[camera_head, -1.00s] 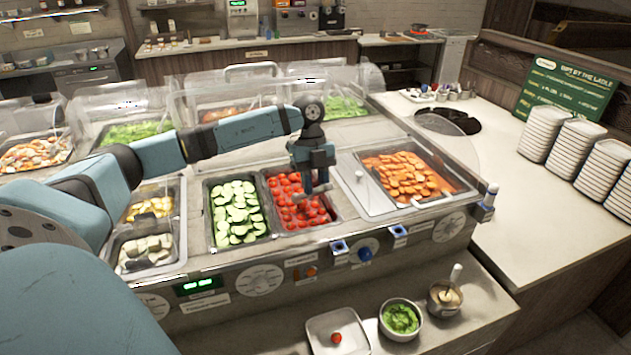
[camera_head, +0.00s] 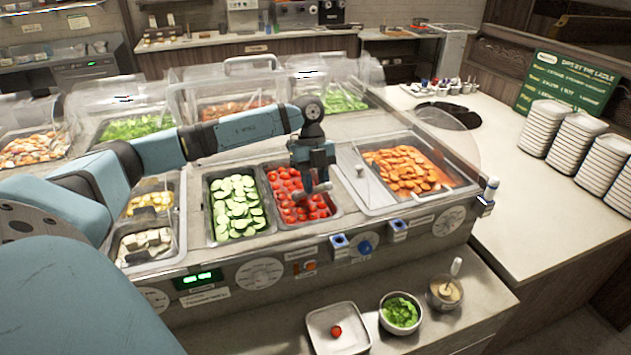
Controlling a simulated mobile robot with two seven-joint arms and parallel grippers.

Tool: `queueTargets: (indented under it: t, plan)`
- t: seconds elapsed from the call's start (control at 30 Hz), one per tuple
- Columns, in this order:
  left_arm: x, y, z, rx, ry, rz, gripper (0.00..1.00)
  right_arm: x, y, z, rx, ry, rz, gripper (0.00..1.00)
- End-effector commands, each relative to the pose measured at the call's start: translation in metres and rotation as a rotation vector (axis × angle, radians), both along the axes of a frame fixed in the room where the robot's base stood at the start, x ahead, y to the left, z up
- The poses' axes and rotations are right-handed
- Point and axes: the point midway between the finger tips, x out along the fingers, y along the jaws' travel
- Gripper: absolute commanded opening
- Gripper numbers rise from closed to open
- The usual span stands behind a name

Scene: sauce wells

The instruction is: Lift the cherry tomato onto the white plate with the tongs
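A small round red cherry tomato (camera_head: 336,331) lies on the square white plate (camera_head: 355,318) on the front ledge. More cherry tomatoes (camera_head: 279,187) fill a pan in the counter. My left gripper (camera_head: 320,190) hangs pointing down over this pan, well behind and above the plate. Its fingertips are small and blurred against the tomatoes, so I cannot tell if it is open or holds something. I cannot make out any tongs. My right gripper is not in view.
A bowl of greens (camera_head: 401,312) and a sauce pot with a handle (camera_head: 444,292) stand right of the plate. Pans of cucumber (camera_head: 237,206) and carrot slices (camera_head: 407,170) flank the tomatoes. Clear guards rise behind. Plate stacks (camera_head: 543,130) stand right; the counter before them is clear.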

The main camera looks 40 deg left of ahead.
Motion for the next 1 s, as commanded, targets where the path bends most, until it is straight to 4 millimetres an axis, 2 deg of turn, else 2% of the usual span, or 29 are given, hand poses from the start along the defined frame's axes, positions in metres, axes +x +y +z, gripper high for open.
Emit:
queueTargets:
  t: [0.07, 0.17, 0.2, 0.47, 1.0]
  plan:
    - [0.000, 0.000, 0.000, 0.000, 0.000, 0.000, 0.27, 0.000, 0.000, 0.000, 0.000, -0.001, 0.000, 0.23]
    - [0.000, 0.000, 0.000, 0.000, 0.000, 0.000, 0.04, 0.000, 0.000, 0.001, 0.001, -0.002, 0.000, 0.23]
    - [0.000, 0.000, 0.000, 0.000, 0.000, 0.000, 0.00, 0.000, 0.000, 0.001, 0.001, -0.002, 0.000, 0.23]
    - [0.000, 0.000, 0.002, 0.000, 0.000, 0.000, 0.00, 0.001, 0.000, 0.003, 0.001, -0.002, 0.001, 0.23]
    - [0.000, 0.000, 0.054, 0.000, 0.000, -0.001, 0.00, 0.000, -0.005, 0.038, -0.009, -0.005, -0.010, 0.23]
